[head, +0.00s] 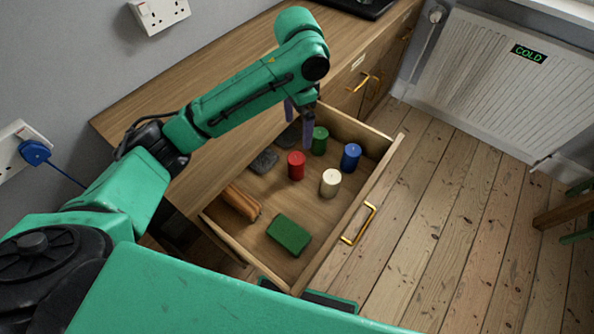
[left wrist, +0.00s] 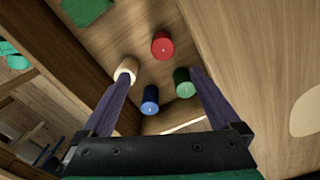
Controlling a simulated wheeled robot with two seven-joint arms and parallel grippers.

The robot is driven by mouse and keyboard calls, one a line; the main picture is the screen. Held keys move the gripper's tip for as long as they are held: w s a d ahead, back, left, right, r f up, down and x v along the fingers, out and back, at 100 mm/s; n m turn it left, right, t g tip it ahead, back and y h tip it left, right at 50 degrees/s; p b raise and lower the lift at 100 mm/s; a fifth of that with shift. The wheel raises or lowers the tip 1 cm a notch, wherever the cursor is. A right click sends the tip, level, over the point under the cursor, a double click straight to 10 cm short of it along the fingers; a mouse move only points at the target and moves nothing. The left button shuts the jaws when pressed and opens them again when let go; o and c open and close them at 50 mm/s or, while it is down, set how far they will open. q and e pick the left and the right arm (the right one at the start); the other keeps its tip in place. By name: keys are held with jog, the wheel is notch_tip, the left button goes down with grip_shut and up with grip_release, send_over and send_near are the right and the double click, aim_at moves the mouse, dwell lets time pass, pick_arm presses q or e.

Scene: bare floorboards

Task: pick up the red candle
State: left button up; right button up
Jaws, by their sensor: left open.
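The red candle (head: 296,166) stands upright in the open wooden drawer (head: 376,187), among a green candle (head: 319,140), a blue candle (head: 350,157) and a cream candle (head: 330,183). In the left wrist view the red candle (left wrist: 162,46) is just beyond the fingertips, roughly centred between them. My left gripper (head: 298,122) is open and empty, its purple fingers pointing down above the drawer, near the red and green candles. In the left wrist view the left finger partly covers the cream candle (left wrist: 126,68). My right gripper is not in view.
The drawer also holds a green block (head: 289,235), a brown item (head: 241,203) and dark grey pieces (head: 263,161). A brass handle (head: 359,223) is on the drawer front. A radiator (head: 490,85) stands at the back right. The floorboards (head: 440,230) right of the drawer are clear.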

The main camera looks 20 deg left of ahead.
aim_at(296, 158)
pick_arm(q)
jog(key=f, duration=1.4)
jog(key=shift+w+a+f+b, duration=0.2)
jog(key=shift+a+f+b, duration=0.05)
jog(key=shift+b, duration=0.15)
grip_shut()
